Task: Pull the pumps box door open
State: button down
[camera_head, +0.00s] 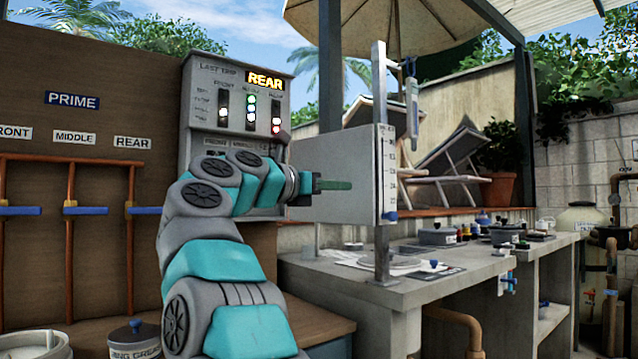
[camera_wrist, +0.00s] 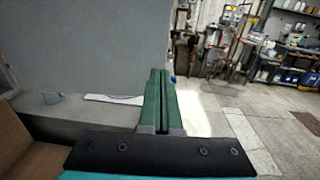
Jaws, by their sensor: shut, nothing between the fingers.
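The grey pumps box (camera_head: 235,105) is at the back wall, with a lit REAR sign and coloured lights on its front. A flat grey panel, which looks like its door (camera_head: 340,150), stands out from the box's right side, swung open toward me. My gripper (camera_head: 349,185) is shut and empty, its green fingers overlapping the panel's face in the head view. In the wrist view the panel fills the upper left, with the shut fingers (camera_wrist: 159,75) near its right edge. I cannot tell whether they touch it. My arm hides the box's lower part.
A metal post (camera_head: 379,75) rises by the panel's outer edge from a grey counter (camera_head: 410,291) with papers and jars. Pipes with blue-handled valves (camera_head: 85,210) are at left. In the wrist view, bare floor (camera_wrist: 235,100) is at right, before shelves (camera_wrist: 290,45).

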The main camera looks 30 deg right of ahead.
aim_at(369, 186)
jog(key=shift+w+d+p, duration=0.15)
jog(key=shift+w+d, duration=0.05)
jog(key=shift+d, duration=1)
jog(key=shift+w+d+p, duration=0.15)
jog(key=shift+d, duration=1)
jog(key=shift+d+n+t+b, duration=0.35)
jog(key=shift+d+n+t, duration=0.25)
jog(key=shift+d, duration=0.5)
jog(key=shift+w+t, duration=0.1)
jog(key=shift+t, duration=0.2)
jog(key=shift+r, duration=0.1)
jog(key=shift+d, duration=0.1)
